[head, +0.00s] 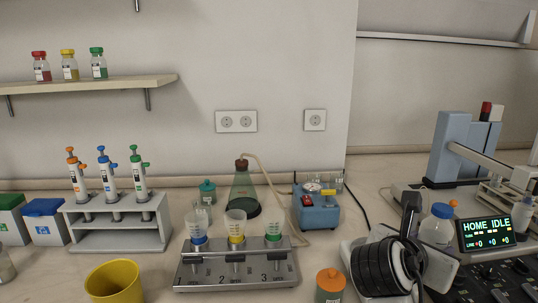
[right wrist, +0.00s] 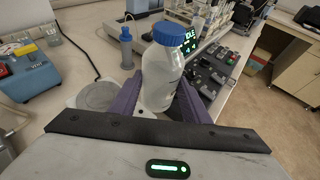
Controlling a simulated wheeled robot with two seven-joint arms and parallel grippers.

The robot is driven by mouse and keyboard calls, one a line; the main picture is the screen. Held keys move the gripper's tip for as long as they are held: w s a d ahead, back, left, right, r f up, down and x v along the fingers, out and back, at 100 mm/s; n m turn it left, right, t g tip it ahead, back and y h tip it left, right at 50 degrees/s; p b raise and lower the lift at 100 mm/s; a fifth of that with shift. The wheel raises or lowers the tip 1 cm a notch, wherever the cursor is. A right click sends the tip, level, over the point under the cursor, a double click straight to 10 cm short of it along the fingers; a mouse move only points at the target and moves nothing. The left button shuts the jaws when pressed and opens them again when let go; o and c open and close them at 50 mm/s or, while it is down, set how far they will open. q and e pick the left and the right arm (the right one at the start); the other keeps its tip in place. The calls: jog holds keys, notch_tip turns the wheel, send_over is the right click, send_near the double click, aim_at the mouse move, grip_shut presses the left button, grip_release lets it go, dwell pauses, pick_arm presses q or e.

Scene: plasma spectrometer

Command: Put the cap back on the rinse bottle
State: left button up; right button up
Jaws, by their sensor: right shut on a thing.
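A white bottle (right wrist: 160,80) with a ribbed blue cap (right wrist: 168,34) stands upright between the purple fingers of my right gripper (right wrist: 160,98). The fingers are shut on the sides of its body. The cap appears seated on the bottle's top. In the head view the bottle (head: 436,230) and its blue cap (head: 442,210) show at the right, behind my black ribbed wrist. Whether the bottle's base touches the bench cannot be told. My left gripper is not in view.
A display panel (head: 487,232) with knobs stands right of the bottle. A grey round plate (right wrist: 97,95) lies left of the gripper. An orange-lidded jar (head: 330,284) and a filtration manifold (head: 236,270) stand left.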

jog(key=s+a+f+n+t+y, duration=0.1)
jog(key=s+a+f+n, duration=0.1)
jog(key=s, duration=0.5)
jog(key=s+a+f+n+t+y, duration=0.2)
jog(key=s+a+f, duration=0.3)
jog(key=s+a, duration=0.2)
jog(key=shift+a+y, duration=0.3)
jog(key=w+a+r+n+t+y, duration=0.1)
jog(key=w+a+r+n+y, duration=0.3)
jog(key=a, duration=0.3)
jog(key=w+a+r+n+y, duration=0.4)
jog(key=w+a+r+y, duration=0.1)
jog(key=a+r, duration=0.2)
jog(key=shift+w+a+r+t, duration=0.3)
jog(key=shift+a+t, duration=0.1)
jog(key=shift+a, duration=0.2)
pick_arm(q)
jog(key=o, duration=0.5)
pick_arm(e)
grip_shut()
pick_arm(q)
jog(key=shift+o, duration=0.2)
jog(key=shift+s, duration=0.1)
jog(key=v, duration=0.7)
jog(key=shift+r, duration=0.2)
